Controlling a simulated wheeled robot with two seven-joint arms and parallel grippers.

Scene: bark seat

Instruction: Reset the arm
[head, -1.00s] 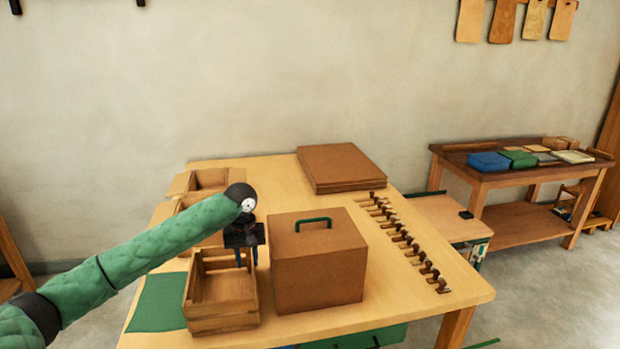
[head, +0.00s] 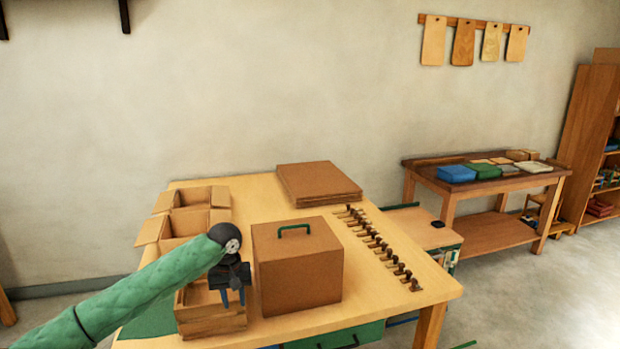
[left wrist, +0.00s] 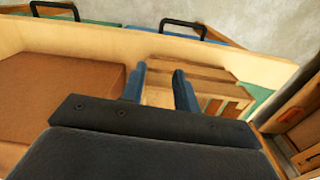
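My left arm, in a green sleeve, comes in from the lower left in the head view. My left gripper (head: 232,297) points down over the wooden crate (head: 212,325) near the table's front edge. In the left wrist view its two blue fingers (left wrist: 160,90) are apart with nothing between them. The crate (left wrist: 187,75) shows beyond the fingers. A brown box with a green handle (head: 297,268) stands just right of the gripper; its side also shows in the left wrist view (left wrist: 60,95). My right gripper is in neither view.
Open cardboard boxes (head: 187,223) stand at the table's back left. Flat brown panels (head: 318,184) lie at the back. A row of several small tools (head: 380,246) runs along the right side. A side bench (head: 490,180) stands farther right. The table's front right (head: 375,290) is clear.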

